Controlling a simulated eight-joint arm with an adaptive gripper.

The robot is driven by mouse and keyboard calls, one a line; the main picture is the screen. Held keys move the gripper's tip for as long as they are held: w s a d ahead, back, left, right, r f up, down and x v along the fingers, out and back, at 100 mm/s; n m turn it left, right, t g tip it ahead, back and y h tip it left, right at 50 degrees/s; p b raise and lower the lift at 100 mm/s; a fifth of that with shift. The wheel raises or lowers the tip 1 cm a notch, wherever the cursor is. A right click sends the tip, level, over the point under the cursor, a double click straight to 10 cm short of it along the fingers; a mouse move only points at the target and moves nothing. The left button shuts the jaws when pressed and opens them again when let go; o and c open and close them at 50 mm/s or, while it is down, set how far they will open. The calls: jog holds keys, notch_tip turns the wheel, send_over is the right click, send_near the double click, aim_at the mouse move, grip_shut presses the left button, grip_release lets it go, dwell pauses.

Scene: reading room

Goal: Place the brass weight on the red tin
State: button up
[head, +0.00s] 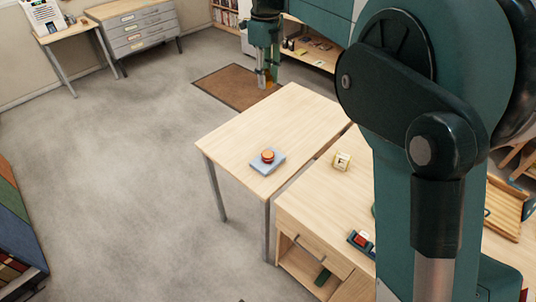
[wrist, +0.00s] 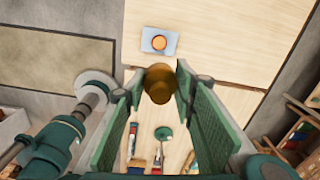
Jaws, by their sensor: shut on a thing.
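The brass weight (wrist: 158,84) is held between the green pads of my gripper (wrist: 160,92), which is shut on it. In the head view my gripper (head: 266,80) is small and far off, beyond the back edge of the light wooden table, with a hint of brass at its tips. The red tin (head: 268,156) is a small round tin with an orange-looking top. It sits on a pale blue book (head: 259,166) on that table. In the wrist view the tin (wrist: 159,43) and book (wrist: 146,33) show ahead of the weight, apart from it.
The wooden table (head: 290,115) is clear around the book. A second wooden desk (head: 310,205) adjoins it, with a cream block (head: 342,161) and a dark tray (head: 361,242) on it. A brown mat (head: 232,88) lies on the floor. Shelves stand behind.

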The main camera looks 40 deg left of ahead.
send_over(268, 154)
notch_tip(268, 154, down, 25)
jog(key=shift+f, duration=0.2)
jog(key=shift+f, duration=0.1)
jog(key=shift+a+f, duration=0.1)
jog(key=shift+f, duration=2.95)
jog(key=shift+f, duration=0.1)
jog(key=shift+f, duration=1.75)
jog(key=shift+f, duration=0.1)
jog(key=o, duration=0.8)
jog(key=shift+f, duration=0.1)
jog(key=shift+c, duration=0.2)
jog(key=o, duration=0.5)
jog(key=shift+c, duration=0.2)
